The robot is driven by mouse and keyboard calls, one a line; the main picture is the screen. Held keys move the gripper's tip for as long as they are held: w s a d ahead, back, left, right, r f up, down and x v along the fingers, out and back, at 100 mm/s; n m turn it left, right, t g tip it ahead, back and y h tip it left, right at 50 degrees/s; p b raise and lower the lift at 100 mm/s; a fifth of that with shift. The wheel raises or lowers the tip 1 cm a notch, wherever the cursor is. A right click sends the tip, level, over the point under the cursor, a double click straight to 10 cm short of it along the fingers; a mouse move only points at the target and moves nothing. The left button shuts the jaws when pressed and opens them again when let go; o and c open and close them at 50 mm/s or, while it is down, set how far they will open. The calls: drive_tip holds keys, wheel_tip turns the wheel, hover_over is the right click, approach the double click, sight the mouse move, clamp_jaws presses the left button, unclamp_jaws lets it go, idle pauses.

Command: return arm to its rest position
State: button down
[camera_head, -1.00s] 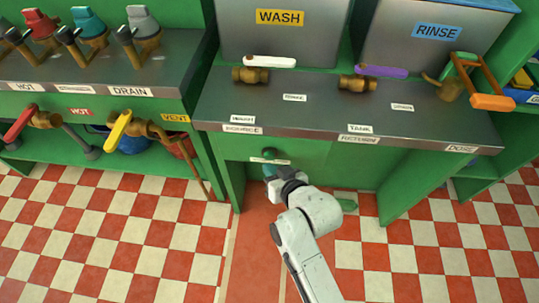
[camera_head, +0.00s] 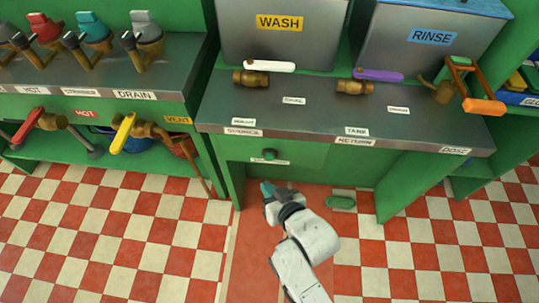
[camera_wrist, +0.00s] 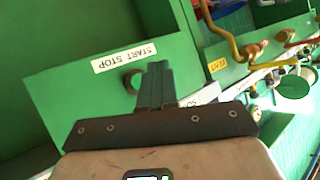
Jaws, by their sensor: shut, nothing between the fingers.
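My gripper (camera_head: 267,188) is in front of the green cabinet, below the counter's front edge, at the end of my white arm. Its teal fingers are together and hold nothing. In the wrist view the shut fingers (camera_wrist: 156,84) overlap a green panel with a START STOP label (camera_wrist: 124,57). A dark round knob (camera_wrist: 133,79) shows partly behind the fingers there.
The steel counter (camera_head: 310,115) holds a white-handled valve (camera_head: 268,66) and a purple-handled valve (camera_head: 378,74). A yellow lever (camera_head: 122,133) and a red lever (camera_head: 27,125) stick out at left. A green object (camera_head: 340,202) lies right of my arm. Checkered floor (camera_head: 120,230) is open at left.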

drive_tip(key=shift+s, duration=0.55)
drive_tip(key=s+d+r+m+g+h+p, duration=0.1)
drive_tip(key=s+d+r+g+h+p, duration=0.2)
drive_tip(key=d, duration=0.7)
drive_tip(key=s+d+r+m+g+h+p, duration=0.1)
drive_tip(key=s+d+r+m+h+p, duration=0.25)
drive_tip(key=d, duration=0.65)
drive_tip(key=s+d+r+g+p, duration=0.2)
drive_tip(key=s+d, duration=0.2)
drive_tip(key=s, duration=0.3)
drive_tip(key=s+d+r+g+p, duration=0.2)
drive_tip(key=s+d, duration=0.3)
drive_tip(key=s, duration=0.3)
drive_tip(key=shift+s+d+r+g+h, duration=0.25)
drive_tip(key=shift+s+r+g+h, duration=0.1)
drive_tip(key=shift+h, duration=0.1)
